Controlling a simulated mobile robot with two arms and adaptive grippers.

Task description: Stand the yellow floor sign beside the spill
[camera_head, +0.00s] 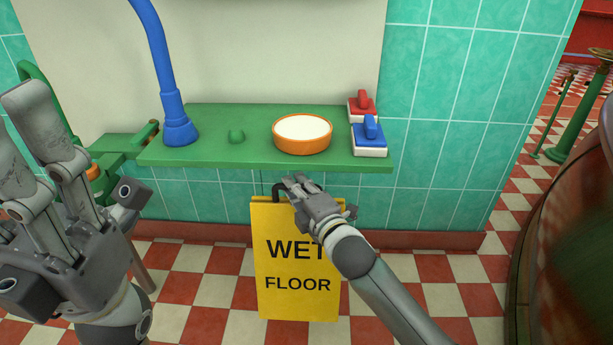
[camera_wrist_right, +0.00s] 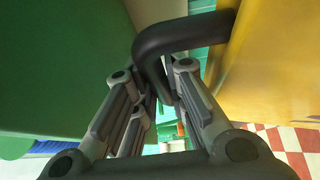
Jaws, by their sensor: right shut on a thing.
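The yellow floor sign (camera_head: 297,300), printed WET FLOOR, is upright below the green shelf, its lettered face toward me. I cannot tell whether its bottom edge touches the floor. My right gripper (camera_head: 290,187) is shut on the sign's black handle (camera_head: 279,190) at the top. In the right wrist view the black handle (camera_wrist_right: 185,35) passes between the fingers, with the yellow panel (camera_wrist_right: 265,65) at the right. My left gripper (camera_head: 45,125) is raised at the left, empty, its fingers apart. I see no spill in either view.
The green shelf (camera_head: 220,157) runs along the tiled wall, just above the sign. It holds an orange bowl (camera_head: 302,148), a red-handled block (camera_head: 362,106), a blue-handled block (camera_head: 370,140) and a blue post (camera_head: 170,85). Checkered floor (camera_head: 420,290) is open right of the sign; a large reddish-brown curved body (camera_head: 565,220) stands beyond.

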